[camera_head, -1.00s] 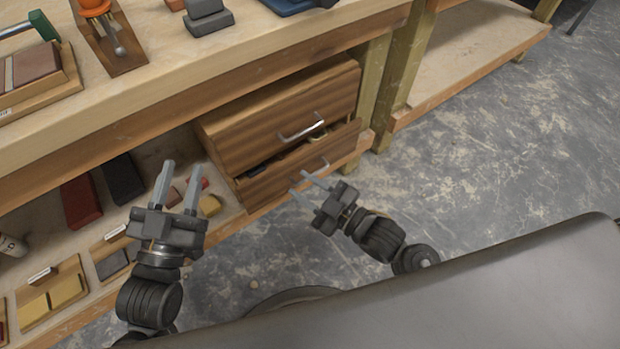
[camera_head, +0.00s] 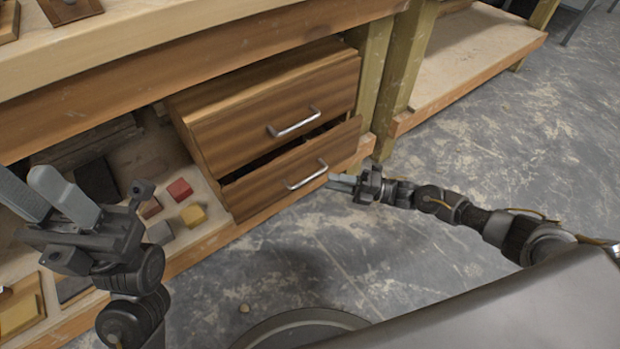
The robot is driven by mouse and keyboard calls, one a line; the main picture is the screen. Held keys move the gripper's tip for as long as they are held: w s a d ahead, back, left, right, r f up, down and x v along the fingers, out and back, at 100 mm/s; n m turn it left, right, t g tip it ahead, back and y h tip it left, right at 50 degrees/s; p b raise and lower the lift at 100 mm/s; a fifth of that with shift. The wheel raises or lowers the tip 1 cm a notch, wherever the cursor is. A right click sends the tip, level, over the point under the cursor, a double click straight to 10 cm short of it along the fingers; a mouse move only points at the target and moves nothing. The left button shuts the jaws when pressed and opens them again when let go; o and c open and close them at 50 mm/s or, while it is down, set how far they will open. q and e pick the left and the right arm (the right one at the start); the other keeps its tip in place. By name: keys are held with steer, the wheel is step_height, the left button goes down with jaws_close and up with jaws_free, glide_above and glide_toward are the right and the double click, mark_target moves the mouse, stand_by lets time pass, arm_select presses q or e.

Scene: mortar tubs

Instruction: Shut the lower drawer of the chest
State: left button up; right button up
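The wooden chest (camera_head: 182,118) stands on the low shelf under the bench. Its upper drawer (camera_head: 240,125) has a metal bar handle. The lower drawer (camera_head: 265,188) stands out a little, with a dark gap above its front; its own handle (camera_head: 307,175) is clear of my grippers. My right gripper (camera_head: 332,183) is just right of that handle, close to the drawer's right front; I cannot tell whether it touches. Its fingers are seen nearly edge-on and look close together. My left gripper (camera_head: 45,195) is at the far left, fingers apart and empty, in front of the shelf.
Red (camera_head: 179,189) and yellow (camera_head: 193,215) blocks lie on the shelf left of the chest, with other blocks nearby. A bench leg (camera_head: 368,75) stands right of the chest. The floor (camera_head: 480,130) at the right is clear.

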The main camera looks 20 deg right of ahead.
mark_target(310, 176)
steer(key=b+x, duration=0.1)
steer(key=x, duration=0.6)
steer(key=shift+a+r, duration=0.1)
steer(key=shift+a, duration=0.15)
steer(key=shift+c, duration=0.3)
jaws_close()
